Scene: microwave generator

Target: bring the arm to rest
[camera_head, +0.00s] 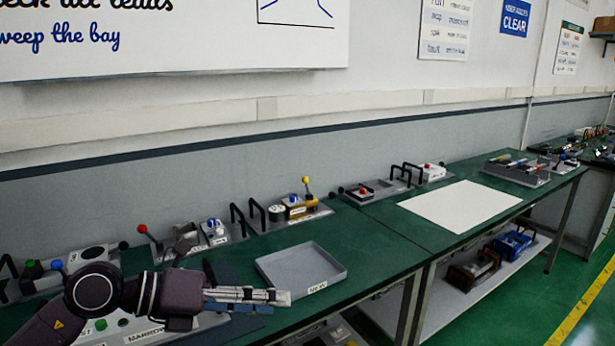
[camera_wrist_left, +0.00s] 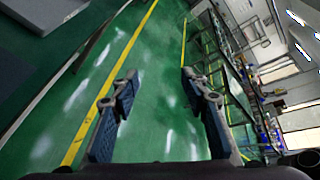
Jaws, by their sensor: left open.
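My left arm comes in from the lower left in the head view. Its left gripper (camera_head: 283,297) is held over the front part of the green bench, pointing right, just in front of a grey tray (camera_head: 268,272) with a label. In the left wrist view the two fingers of the left gripper (camera_wrist_left: 160,95) stand wide apart with nothing between them. Beyond them are green floor and a yellow line. My right gripper does not show in either view.
Control panels with knobs, levers and black handles (camera_head: 253,215) line the back of the green bench (camera_head: 380,240). A white sheet (camera_head: 460,205) lies on the bench to the right. A shelf below holds a blue crate (camera_head: 513,243). Green floor (camera_head: 540,315) is free at the right.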

